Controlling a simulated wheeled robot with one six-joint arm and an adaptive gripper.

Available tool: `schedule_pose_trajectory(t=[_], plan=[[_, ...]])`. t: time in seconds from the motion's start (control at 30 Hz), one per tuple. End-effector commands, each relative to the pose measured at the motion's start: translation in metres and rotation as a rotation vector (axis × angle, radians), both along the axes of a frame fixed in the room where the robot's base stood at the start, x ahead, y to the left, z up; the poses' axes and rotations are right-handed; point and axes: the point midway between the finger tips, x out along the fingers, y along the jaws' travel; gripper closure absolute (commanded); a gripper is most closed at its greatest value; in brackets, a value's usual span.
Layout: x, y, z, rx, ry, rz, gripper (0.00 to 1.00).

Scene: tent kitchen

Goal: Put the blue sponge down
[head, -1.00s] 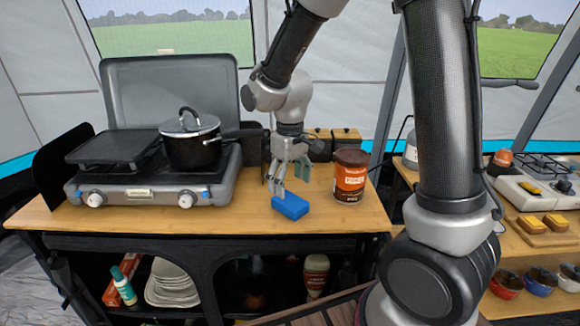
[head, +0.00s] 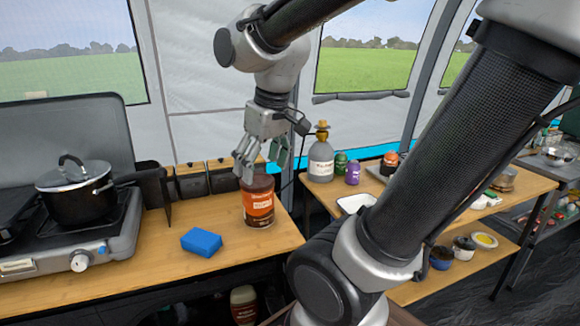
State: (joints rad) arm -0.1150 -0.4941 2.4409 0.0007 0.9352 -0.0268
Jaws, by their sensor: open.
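The blue sponge (head: 201,242) lies flat on the wooden counter (head: 170,272), between the stove and the brown tin. My gripper (head: 258,172) is open and empty. It is raised above the counter, to the upper right of the sponge and apart from it. In the picture its fingers overlap the top of the brown tin (head: 258,205); I cannot tell whether they are in front of it or above it.
A camping stove (head: 110,240) with a lidded black pot (head: 75,197) stands at left. Dark canisters (head: 191,181) line the counter's back. A second table at right holds a bottle (head: 321,158) and a white tray (head: 355,203). The counter's front around the sponge is clear.

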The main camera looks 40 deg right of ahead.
Motion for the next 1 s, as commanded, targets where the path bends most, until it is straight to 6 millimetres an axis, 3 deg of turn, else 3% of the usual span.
schedule_pose_trajectory(t=[0.1,0.3,1.0], plan=[[-0.038,-0.019,0.008,0.011,-0.068,-0.082,0.24],[-0.065,-0.03,0.008,0.017,-0.114,-0.142,0.24],[-0.066,-0.03,0.008,0.016,-0.115,-0.143,0.24]])
